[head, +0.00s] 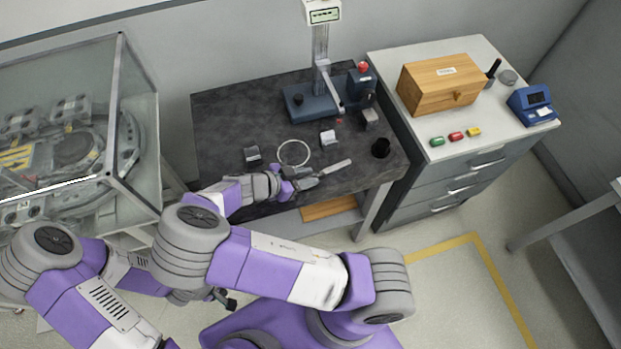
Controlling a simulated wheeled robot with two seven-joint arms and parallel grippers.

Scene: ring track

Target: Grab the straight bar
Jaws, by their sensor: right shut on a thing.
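The straight bar (336,167) is a short, pale grey piece over the front part of the dark workbench. My right gripper (302,181) is shut on its left end, and the bar sticks out to the right, slanting slightly up in the picture. Whether the bar touches the bench is too small to tell. A thin white ring (280,147) lies on the bench just behind the gripper. My left arm is low at the left; a small dark part near the bottom middle may be its gripper, and its jaws cannot be made out.
The dark workbench (225,115) carries a blue press stand (308,105), small metal blocks (328,138) and a black cup (381,148). A grey drawer cabinet (455,185) with a wooden box (437,90) stands right. A glass-walled case (132,150) stands left.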

